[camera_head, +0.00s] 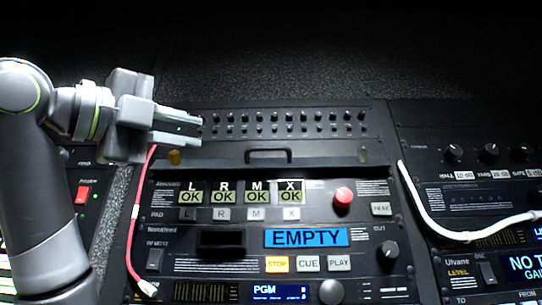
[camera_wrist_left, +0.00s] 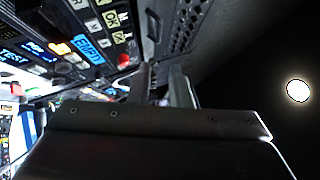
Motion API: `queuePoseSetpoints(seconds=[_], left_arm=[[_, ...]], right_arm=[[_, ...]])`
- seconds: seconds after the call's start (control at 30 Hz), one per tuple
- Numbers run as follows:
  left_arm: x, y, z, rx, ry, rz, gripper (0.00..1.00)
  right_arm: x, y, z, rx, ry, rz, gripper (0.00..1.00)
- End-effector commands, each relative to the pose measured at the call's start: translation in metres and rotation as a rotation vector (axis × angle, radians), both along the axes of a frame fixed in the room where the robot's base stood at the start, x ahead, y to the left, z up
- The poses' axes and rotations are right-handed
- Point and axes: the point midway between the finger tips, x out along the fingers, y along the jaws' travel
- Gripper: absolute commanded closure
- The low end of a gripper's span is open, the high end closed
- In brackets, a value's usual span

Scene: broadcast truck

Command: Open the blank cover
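The blank cover (camera_head: 325,152) is a dark, plain strip panel in the head view, below a row of small knobs and above the unit with the lit OK keys. It lies flat in the rack and looks closed. Its black bar handle (camera_head: 268,153) is at its middle; a dark loop that looks like this handle shows in the left wrist view (camera_wrist_left: 154,24). My left gripper (camera_head: 201,130) is over the cover's upper left end, left of the handle and apart from it. Its two fingers (camera_wrist_left: 162,78) stand apart with nothing between them. My right gripper is out of view.
Brass-coloured screws (camera_head: 174,157) sit near the cover's ends. A red button (camera_head: 343,196) and a blue EMPTY display (camera_head: 306,237) are below. A pink cable (camera_head: 136,215) hangs at left, and a white cable (camera_head: 430,222) crosses the right rack.

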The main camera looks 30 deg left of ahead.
Motion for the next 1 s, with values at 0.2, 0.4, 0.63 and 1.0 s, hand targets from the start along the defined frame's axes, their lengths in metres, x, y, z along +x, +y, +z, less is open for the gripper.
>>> queuePoseSetpoints(seconds=[0.2, 0.4, 0.63, 1.0], left_arm=[[0.044, -0.015, 0.017, 0.0, 0.007, -0.001, 0.82], [0.084, -0.029, 0.029, 0.001, 0.006, -0.003, 0.82], [0.123, -0.042, 0.039, 0.0, 0.004, -0.002, 0.82], [0.143, -0.049, 0.041, -0.002, 0.002, 0.0, 0.82]], right_arm=[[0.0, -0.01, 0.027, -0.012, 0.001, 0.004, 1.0], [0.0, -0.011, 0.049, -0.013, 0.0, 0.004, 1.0], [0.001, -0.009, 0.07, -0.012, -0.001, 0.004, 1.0], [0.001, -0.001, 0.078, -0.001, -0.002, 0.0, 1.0]])
